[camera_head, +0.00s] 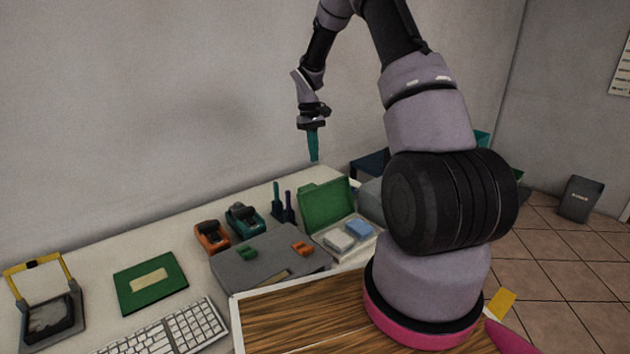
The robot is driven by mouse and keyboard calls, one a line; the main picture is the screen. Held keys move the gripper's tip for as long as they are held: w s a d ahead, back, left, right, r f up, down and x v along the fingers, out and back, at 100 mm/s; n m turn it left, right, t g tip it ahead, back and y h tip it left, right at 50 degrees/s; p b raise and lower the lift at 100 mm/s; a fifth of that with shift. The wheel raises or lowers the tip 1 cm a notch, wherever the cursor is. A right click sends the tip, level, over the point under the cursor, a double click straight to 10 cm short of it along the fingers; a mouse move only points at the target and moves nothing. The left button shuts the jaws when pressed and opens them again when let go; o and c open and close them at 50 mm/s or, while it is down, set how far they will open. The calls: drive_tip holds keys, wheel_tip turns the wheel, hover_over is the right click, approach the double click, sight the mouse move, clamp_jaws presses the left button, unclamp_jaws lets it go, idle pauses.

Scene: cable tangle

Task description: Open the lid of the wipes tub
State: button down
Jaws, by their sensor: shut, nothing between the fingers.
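My gripper (314,158) has teal fingers that are shut and empty, pointing down in the air above the back of the table. No object is plainly marked as the wipes tub, and I cannot tell which one it is. A box with a green lid (326,203) standing up has a pale base (345,254) holding a white block and a blue block. It is below my gripper in the picture, apart from it. A flat green item (150,281) with a beige label lies at the left.
A grey case (262,248) with green and orange latches lies beside the green-lidded box. Orange (211,237) and teal (244,222) devices stand behind it. A yellow-framed item (47,308) and a keyboard (170,330) are at the left. A bin (580,198) stands on the floor.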

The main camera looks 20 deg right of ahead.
sight(325, 185)
drive_tip(key=shift+n+t, duration=0.8)
drive_tip(key=shift+n, duration=0.1)
drive_tip(key=f, duration=0.2)
drive_tip(key=s+f, duration=0.1)
drive_tip(key=f, duration=0.2)
drive_tip(key=s+a+f, duration=0.1)
drive_tip(key=f, duration=0.2)
drive_tip(key=shift+s+a+f, duration=0.1)
drive_tip(key=shift+s+d+r, duration=0.2)
drive_tip(key=shift+s, duration=0.45)
drive_tip(key=shift+s+d+r, duration=0.3)
drive_tip(key=shift+s+r, duration=0.1)
drive_tip(key=shift+s, duration=0.4)
drive_tip(key=shift+s+d+r, duration=0.25)
drive_tip(key=shift+s+r, duration=0.2)
drive_tip(key=shift+s, duration=0.35)
drive_tip(key=shift+s+d+r, duration=0.3)
drive_tip(key=shift+s+r, duration=0.1)
drive_tip(key=shift+s, duration=0.4)
